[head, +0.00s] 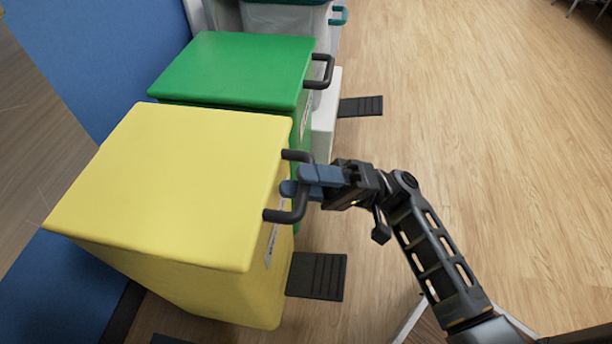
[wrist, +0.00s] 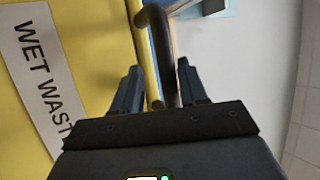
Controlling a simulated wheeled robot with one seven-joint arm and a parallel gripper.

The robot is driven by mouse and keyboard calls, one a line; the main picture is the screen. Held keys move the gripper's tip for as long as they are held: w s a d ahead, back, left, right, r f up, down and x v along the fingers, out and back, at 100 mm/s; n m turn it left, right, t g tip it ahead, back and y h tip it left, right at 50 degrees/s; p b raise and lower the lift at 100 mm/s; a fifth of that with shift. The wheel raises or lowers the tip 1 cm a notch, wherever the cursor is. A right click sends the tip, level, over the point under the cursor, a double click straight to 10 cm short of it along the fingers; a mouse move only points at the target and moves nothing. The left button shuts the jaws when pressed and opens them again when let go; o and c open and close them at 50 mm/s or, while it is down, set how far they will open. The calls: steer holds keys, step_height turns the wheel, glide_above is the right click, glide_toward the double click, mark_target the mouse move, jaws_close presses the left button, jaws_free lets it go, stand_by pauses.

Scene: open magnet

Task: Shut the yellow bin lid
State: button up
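The yellow bin (head: 200,285) stands at the left in the head view, its yellow lid (head: 175,180) lying over the top. The lid looks down or nearly down; I cannot tell whether a small gap remains at the rim. A dark U-shaped handle (head: 299,205) sticks out from the lid's front edge. My gripper (head: 303,183) is at this handle. In the wrist view, the handle (wrist: 162,50) passes between the two fingers of my gripper (wrist: 158,78), which stand apart with a gap on the left side. A white "WET WASTE" label (wrist: 42,75) is on the bin's front.
A green bin with its lid down (head: 235,68) stands right beside the yellow one, with its own dark handle (head: 322,72). A dark foot pedal (head: 317,276) sits low before the yellow bin. A blue wall (head: 115,45) is behind. The wooden floor (head: 490,130) at the right is clear.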

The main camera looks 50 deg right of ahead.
steer(key=shift+r, duration=0.1)
steer(key=shift+s+d, duration=0.1)
steer(key=shift+d, duration=0.15)
steer(key=p+v, duration=0.1)
steer(key=v, duration=0.6)
steer(key=shift+f, duration=0.25)
